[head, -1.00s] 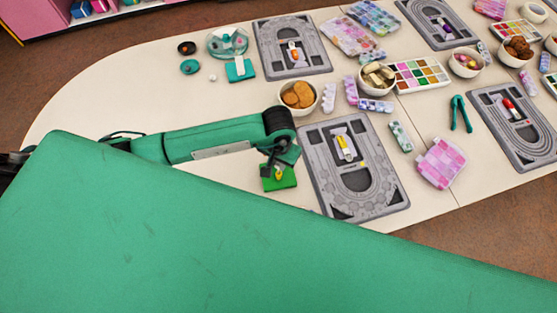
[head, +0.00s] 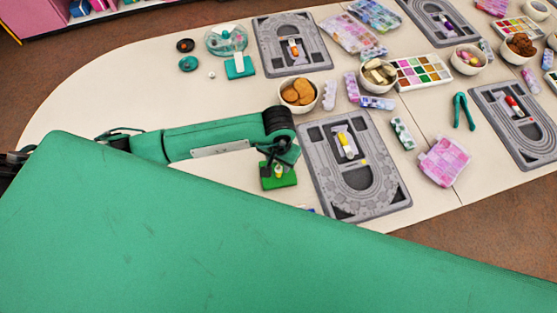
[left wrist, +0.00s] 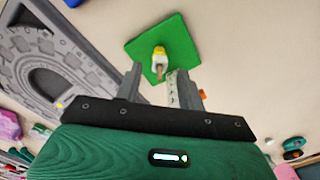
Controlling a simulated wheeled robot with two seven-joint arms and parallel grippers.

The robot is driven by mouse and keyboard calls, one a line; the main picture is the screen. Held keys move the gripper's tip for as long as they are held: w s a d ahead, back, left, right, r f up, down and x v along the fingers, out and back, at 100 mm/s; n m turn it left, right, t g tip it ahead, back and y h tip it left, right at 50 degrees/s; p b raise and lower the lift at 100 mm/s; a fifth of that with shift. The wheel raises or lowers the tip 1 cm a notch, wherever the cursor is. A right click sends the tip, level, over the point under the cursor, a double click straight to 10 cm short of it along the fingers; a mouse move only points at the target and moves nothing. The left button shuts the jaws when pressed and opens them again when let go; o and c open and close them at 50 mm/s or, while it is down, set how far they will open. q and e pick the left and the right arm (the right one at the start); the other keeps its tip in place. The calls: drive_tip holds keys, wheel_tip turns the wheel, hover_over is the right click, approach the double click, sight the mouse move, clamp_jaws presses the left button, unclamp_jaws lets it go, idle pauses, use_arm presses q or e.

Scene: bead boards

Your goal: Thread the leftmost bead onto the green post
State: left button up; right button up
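The green square board (head: 287,183) with an upright post lies on the table below my left gripper (head: 279,157). In the left wrist view the board (left wrist: 178,35) is seen from above, with a yellow-and-white bead or beads (left wrist: 158,54) around the post near the board. The brownish post end (left wrist: 160,71) sticks out of the bead toward the camera, between the fingertips. My left gripper's two fingers (left wrist: 157,82) are apart, with no bead between them. Whether the yellow and white are one bead or two is hard to tell. My right gripper is not in view.
A grey bead board (head: 361,193) with a yellow-and-white piece stands just right of the green board. A bowl of biscuits (head: 299,92) is behind. A blue object (head: 310,210) is partly hidden by a large green surface in front.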

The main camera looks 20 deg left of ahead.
use_arm(q)
drive_tip(key=shift+r, duration=0.1)
wheel_tip(320, 180, up, 14)
drive_tip(key=b, duration=0.4)
drive_tip(key=shift+f, duration=0.2)
idle(0.7)
